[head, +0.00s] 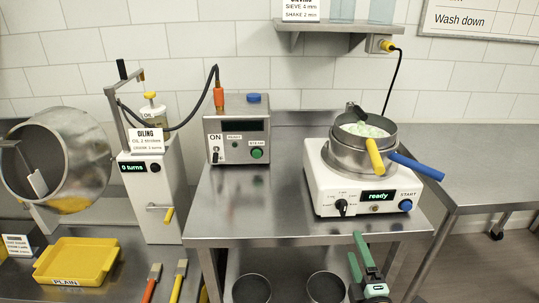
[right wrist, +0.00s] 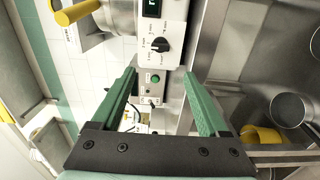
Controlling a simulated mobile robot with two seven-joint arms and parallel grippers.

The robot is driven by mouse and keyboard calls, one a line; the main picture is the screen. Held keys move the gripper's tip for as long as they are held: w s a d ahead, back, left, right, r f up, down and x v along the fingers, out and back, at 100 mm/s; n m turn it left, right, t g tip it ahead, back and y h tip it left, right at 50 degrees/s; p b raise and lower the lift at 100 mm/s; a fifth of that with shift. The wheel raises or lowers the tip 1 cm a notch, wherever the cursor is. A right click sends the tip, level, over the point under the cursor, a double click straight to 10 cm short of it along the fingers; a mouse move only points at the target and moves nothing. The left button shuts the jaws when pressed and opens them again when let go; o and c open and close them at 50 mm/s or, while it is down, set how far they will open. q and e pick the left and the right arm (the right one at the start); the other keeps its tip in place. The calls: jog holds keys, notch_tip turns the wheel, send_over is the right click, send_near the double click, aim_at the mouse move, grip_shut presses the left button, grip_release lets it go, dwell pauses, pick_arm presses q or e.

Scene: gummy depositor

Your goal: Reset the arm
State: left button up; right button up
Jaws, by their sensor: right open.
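My right gripper (head: 357,248) has green fingers and is low in the head view, in front of the front edge of the steel table (head: 270,222), below the white shaker machine (head: 325,190). In the right wrist view the same gripper (right wrist: 158,76) has its two green fingers spread apart with nothing between them. Behind the fingers are the machine's black dial (right wrist: 160,45) and a panel with a green button. My left gripper is in neither view.
A sieve (head: 345,152) with yellow and blue handles sits on the shaker machine. A steel control box (head: 236,128) stands left of it. Round pans (head: 252,288) are on the lower shelf. A yellow tray (head: 75,262) and a tilted drum (head: 85,160) are at left.

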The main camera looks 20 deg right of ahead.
jog(key=s+a+f+m+g+y+p, duration=0.1)
jog(key=s+a+f+m+g+y, duration=0.2)
jog(key=s+a+f+m, duration=0.3)
jog(key=s+a+f+m+g+y+p, duration=0.1)
jog(key=s+a+f+m+g+y, duration=0.2)
jog(key=f, duration=1.2)
jog(key=s+a+m+g, duration=0.2)
jog(key=s+a+m, duration=0.2)
jog(key=s+a, duration=0.1)
jog(key=shift+s+g, duration=0.3)
jog(key=shift+s, duration=0.35)
